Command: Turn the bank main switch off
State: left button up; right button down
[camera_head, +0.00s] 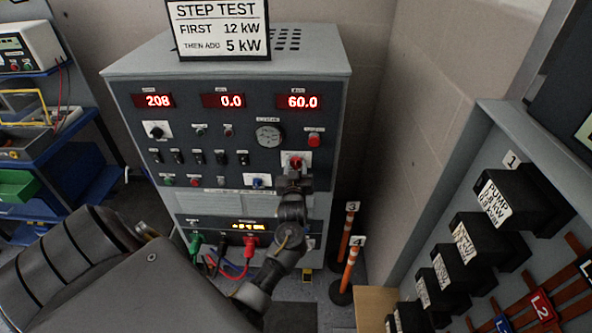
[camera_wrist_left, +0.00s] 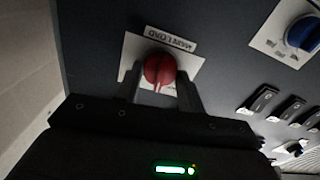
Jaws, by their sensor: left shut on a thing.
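The red main switch knob (camera_head: 295,160) sits on a pale plate on the right side of the dark front panel of the grey load bank cabinet (camera_head: 125,95). In the left wrist view the same red knob (camera_wrist_left: 159,68) stands beside a label reading "MAIN LOAD", which appears upside down. My left gripper (camera_head: 294,174) is at the panel, and its two fingers (camera_wrist_left: 158,92) are shut on the knob from either side. The fingers hide part of the knob's lower edge. My right gripper is not in view.
The panel displays (camera_head: 230,101) read 208, 0.0 and 60.0. A red button (camera_head: 314,140) and a blue knob (camera_head: 257,181) are close to the switch. Coloured cables (camera_head: 232,268) hang below. Orange posts (camera_head: 348,263) stand right of the cabinet, with labelled black blocks (camera_head: 497,200) farther right.

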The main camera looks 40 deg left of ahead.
pick_arm(q)
jog(key=n+b, duration=0.1)
jog(key=n, duration=0.4)
jog(key=shift+n+b, duration=0.55)
jog(key=shift+n, duration=0.75)
jog(key=o, duration=1)
jog(key=shift+c, duration=0.2)
